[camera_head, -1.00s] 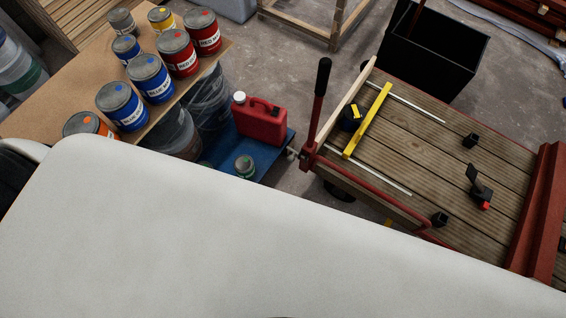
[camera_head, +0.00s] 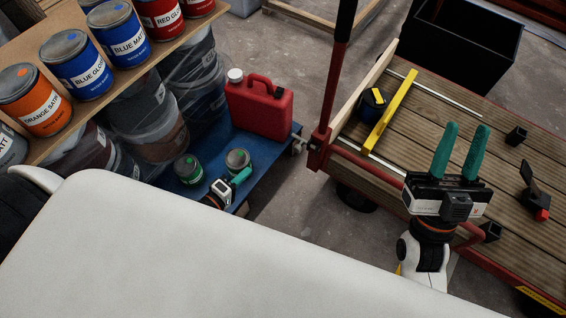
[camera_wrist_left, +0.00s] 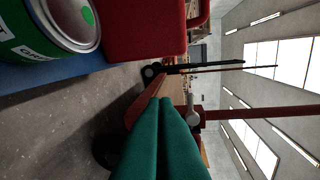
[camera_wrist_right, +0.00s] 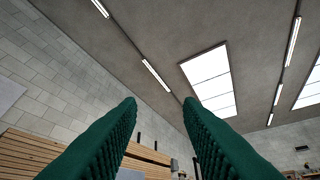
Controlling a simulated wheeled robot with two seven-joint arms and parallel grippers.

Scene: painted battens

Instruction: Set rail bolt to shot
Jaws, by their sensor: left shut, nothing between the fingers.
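I cannot tell for certain which part is the rail bolt. A black bracket with a raised plate and a red end (camera_head: 534,195) stands on the cart's plank deck (camera_head: 460,125) at the right. Small black square sockets (camera_head: 516,135) stand on the deck near it. My right gripper (camera_head: 461,140) points up with its green fingers apart and empty, in front of the deck's near edge and left of the bracket. Its fingers also frame the right wrist view (camera_wrist_right: 160,105). My left gripper (camera_head: 246,174) is low by the blue shelf; its fingers are together in the left wrist view (camera_wrist_left: 162,102).
A red jerrycan (camera_head: 260,107) and small green-labelled cans (camera_head: 188,168) sit on the blue platform (camera_head: 218,145). A red post (camera_head: 336,75) rises at the cart's corner. A yellow bar (camera_head: 390,110) lies on the deck. Paint cans (camera_head: 72,62) fill the left shelf.

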